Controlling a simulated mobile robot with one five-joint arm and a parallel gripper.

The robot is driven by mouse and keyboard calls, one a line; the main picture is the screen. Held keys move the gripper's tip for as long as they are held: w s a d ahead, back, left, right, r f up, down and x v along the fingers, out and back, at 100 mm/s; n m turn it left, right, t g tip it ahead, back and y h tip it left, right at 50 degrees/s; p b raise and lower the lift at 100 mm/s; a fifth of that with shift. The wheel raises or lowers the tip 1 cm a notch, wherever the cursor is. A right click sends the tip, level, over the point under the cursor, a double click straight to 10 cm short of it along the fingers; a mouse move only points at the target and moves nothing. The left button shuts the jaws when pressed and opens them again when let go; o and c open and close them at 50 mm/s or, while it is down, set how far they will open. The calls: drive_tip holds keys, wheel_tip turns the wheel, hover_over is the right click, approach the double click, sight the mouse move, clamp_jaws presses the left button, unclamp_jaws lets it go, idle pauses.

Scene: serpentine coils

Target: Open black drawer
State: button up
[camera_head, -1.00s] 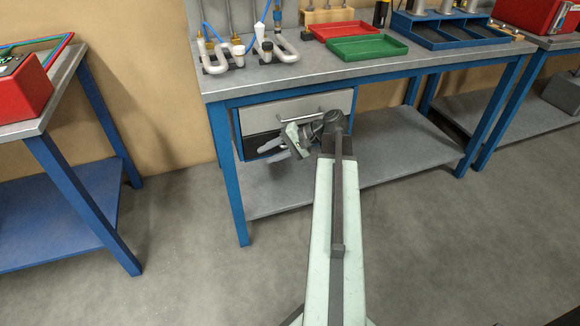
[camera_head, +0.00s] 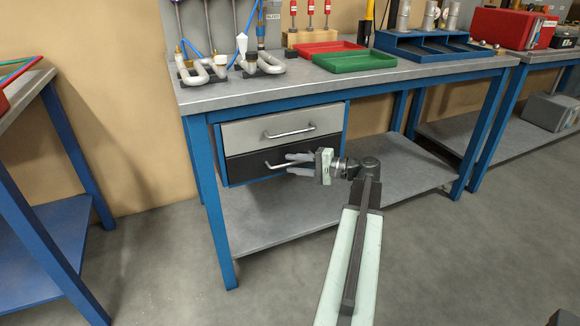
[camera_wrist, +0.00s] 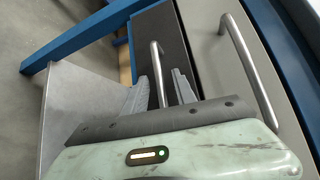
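The black drawer (camera_head: 240,168) is the lower of two drawers under the workbench, and its front looks flush with the frame. It also shows in the wrist view (camera_wrist: 173,38). Its metal bar handle (camera_head: 276,166) stands out from the front. My gripper (camera_head: 290,164) is at the right part of this handle. In the wrist view my gripper (camera_wrist: 160,76) is open, with one finger on each side of the handle (camera_wrist: 155,60). Gaps show between the handle and both fingers.
A grey drawer (camera_head: 245,130) with its own bar handle sits directly above. The lower shelf (camera_head: 260,222) below is bare. Blue bench legs (camera_head: 210,205) stand beside the drawers. Pipe coils, a red tray and a green tray (camera_head: 355,61) are on the benchtop.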

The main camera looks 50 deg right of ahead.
drive_tip(key=shift+w+a+f, duration=0.1)
drive_tip(key=shift+w+a, duration=0.15)
drive_tip(key=shift+w, duration=0.3)
clamp_jaws()
idle(1.0)
